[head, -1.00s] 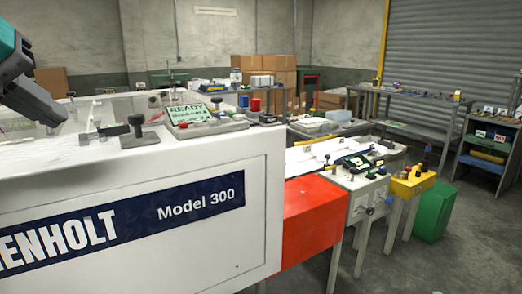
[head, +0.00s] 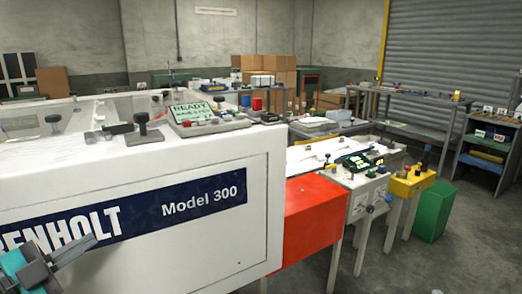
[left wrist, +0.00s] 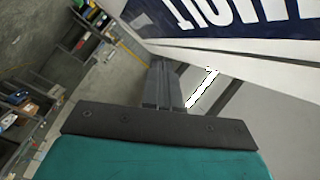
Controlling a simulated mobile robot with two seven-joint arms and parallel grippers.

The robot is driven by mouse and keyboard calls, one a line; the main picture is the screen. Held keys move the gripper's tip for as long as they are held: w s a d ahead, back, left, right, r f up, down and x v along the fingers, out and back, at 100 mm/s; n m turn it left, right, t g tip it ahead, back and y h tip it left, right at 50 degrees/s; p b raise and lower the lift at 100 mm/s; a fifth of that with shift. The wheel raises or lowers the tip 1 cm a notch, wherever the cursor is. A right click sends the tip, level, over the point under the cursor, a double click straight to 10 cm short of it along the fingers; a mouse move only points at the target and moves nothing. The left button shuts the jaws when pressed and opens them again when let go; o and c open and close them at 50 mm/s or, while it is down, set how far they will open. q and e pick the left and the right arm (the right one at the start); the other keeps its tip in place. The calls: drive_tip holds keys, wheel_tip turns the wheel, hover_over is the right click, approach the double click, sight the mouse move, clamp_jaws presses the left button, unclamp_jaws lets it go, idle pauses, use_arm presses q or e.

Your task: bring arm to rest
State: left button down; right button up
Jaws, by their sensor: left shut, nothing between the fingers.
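My left gripper (head: 72,250) is low at the left of the head view, in front of the white machine (head: 140,158) and its dark blue name band (head: 190,204). Its grey fingers are together with nothing between them. In the left wrist view the closed fingers (left wrist: 163,88) point towards the lower part of the machine, with white letters on blue at the top right. I cannot tell whether the fingers touch the machine. My right gripper is not in view.
A control panel with a green READY screen (head: 192,112) sits on the machine's top. A red box (head: 312,212), a yellow box (head: 412,182) and a green bin (head: 434,212) stand to the right. Shelves (head: 488,145) line the far right. The grey floor at the lower right is clear.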

use_arm(q)
drive_tip(key=s+d+f+n+y, duration=0.1)
drive_tip(key=s+f+n+y, duration=0.1)
drive_tip(key=f+n, duration=0.35)
drive_tip(key=s+d+f+n+g+y, duration=0.1)
drive_tip(key=s+d+f+n+y, duration=0.15)
drive_tip(key=f, duration=0.55)
drive_tip(key=s+f+n+y, duration=0.2)
drive_tip(key=f+n, duration=0.1)
drive_tip(key=f, duration=0.4)
drive_tip(key=s+d+f+n+g, duration=0.3)
drive_tip(key=s+d+f, duration=0.5)
drive_tip(key=d, duration=0.3)
drive_tip(key=shift+s+f+g+y, duration=0.25)
drive_tip(key=shift+f+g+y, duration=0.1)
drive_tip(key=shift+f+g, duration=0.35)
